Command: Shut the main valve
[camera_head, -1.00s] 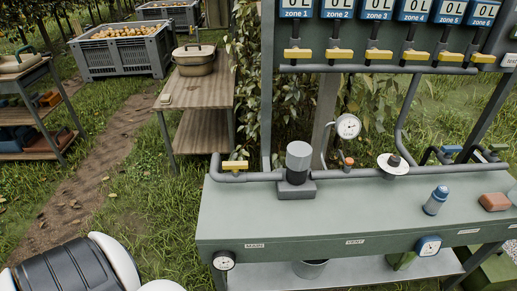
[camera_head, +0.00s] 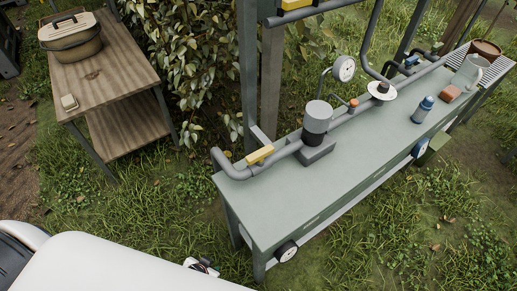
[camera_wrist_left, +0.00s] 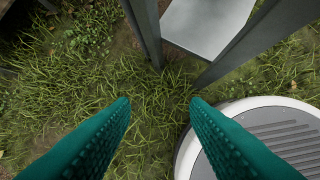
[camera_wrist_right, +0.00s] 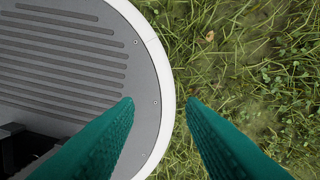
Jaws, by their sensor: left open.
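The main valve's yellow lever (camera_head: 260,154) sits on the grey pipe (camera_head: 233,172) at the near left end of the green-grey bench (camera_head: 262,205). The lever looks roughly in line with the pipe. My left gripper (camera_wrist_left: 160,105) is open and empty, pointing down over grass beside the bench legs. My right gripper (camera_wrist_right: 160,103) is open and empty, over grass and the edge of my round base. In the head view a white arm of mine crosses the lower left, short of the bench; neither pair of fingers shows clearly there.
Farther along are a gauge (camera_head: 344,68), a white disc (camera_head: 382,91), a blue bottle (camera_head: 422,110) and a reddish block (camera_head: 449,93). A wooden table (camera_head: 108,75) holds a lidded basket (camera_head: 72,37).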

